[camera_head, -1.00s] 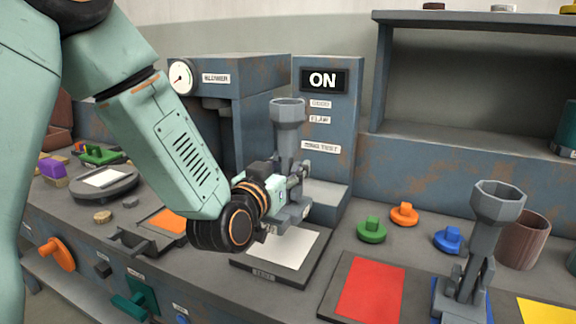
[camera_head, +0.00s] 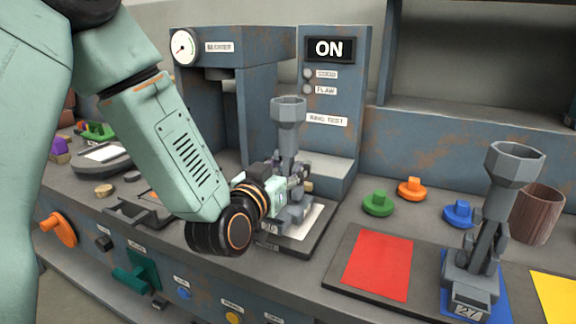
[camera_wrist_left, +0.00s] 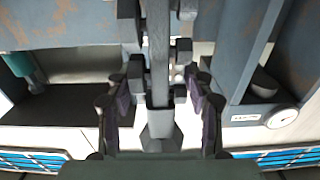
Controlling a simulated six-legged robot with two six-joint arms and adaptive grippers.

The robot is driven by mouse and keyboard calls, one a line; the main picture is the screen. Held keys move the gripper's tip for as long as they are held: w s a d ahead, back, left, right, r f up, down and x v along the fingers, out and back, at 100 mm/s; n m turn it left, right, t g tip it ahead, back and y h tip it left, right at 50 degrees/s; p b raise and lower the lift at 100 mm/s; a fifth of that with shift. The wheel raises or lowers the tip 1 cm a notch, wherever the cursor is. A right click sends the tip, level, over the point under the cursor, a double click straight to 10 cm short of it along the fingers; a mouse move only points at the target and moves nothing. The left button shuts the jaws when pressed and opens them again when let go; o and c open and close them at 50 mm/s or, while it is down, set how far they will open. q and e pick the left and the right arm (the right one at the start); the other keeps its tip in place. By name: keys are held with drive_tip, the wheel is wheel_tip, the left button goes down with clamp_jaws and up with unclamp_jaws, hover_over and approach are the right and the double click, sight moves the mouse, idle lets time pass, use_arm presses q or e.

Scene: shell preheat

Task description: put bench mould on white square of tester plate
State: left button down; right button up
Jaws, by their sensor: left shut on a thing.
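My left gripper (camera_head: 298,178) is shut on a grey mould (camera_head: 288,112) with an eight-sided cup on top. The mould is upright, and its base covers much of the white square (camera_head: 309,221) on the dark tester plate (camera_head: 318,243). I cannot tell whether the base touches the square. In the left wrist view the mould's grey stem (camera_wrist_left: 158,60) runs between the gripper's fingers (camera_wrist_left: 158,108). My right gripper is not in view.
A second grey mould (camera_head: 490,215), labelled 27, stands on a blue square at right, beside red (camera_head: 378,264) and yellow squares. Green, orange and blue knobbed pieces and a brown cup (camera_head: 538,214) lie behind. The tester column (camera_head: 333,100) reads ON, close behind the held mould.

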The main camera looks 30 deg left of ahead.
sight(283, 125)
use_arm(q)
drive_tip(key=shift+f+b, duration=0.4)
drive_tip(key=shift+f, duration=0.1)
idle(0.4)
drive_tip(key=shift+c, duration=2.2)
unclamp_jaws()
drive_tip(key=shift+f, duration=0.1)
wheel_tip(283, 125, up, 10)
drive_tip(key=shift+r, duration=0.1)
